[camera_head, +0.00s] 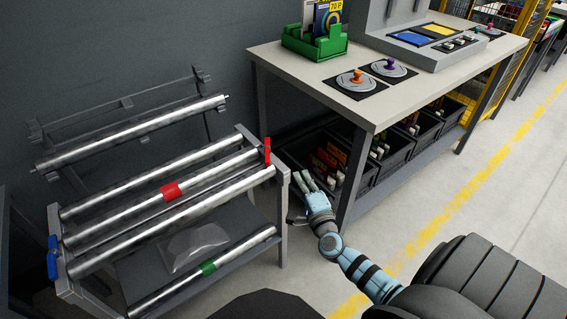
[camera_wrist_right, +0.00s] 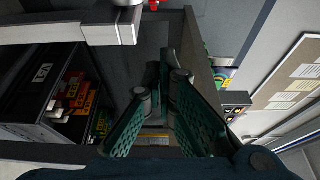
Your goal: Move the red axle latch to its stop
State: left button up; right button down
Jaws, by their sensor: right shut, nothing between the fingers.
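The red axle latch (camera_head: 267,151) stands upright at the right end of the metal rack (camera_head: 282,185), beside the ends of the steel axles. A small red part, likely the same latch, shows at the top edge of the right wrist view (camera_wrist_right: 154,5). My right gripper (camera_head: 304,181) is to the right of the latch and nearer to me, apart from it, beside the rack's right end. Its fingers (camera_wrist_right: 163,85) are shut with nothing between them. My left gripper is in neither view.
A blue latch (camera_head: 52,258) is at the rack's left end. One axle has a red band (camera_head: 171,190), a lower one a green band (camera_head: 208,267). A workbench (camera_head: 385,95) with black bins (camera_head: 390,155) below stands close right of my right gripper.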

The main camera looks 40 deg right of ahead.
aim_at(281, 170)
jog(key=w+b, duration=0.2)
jog(key=w, duration=0.6)
jog(key=shift+w+f, duration=0.1)
jog(key=shift+w, duration=0.05)
jog(key=shift+w+a, duration=0.25)
jog(key=shift+a, duration=0.25)
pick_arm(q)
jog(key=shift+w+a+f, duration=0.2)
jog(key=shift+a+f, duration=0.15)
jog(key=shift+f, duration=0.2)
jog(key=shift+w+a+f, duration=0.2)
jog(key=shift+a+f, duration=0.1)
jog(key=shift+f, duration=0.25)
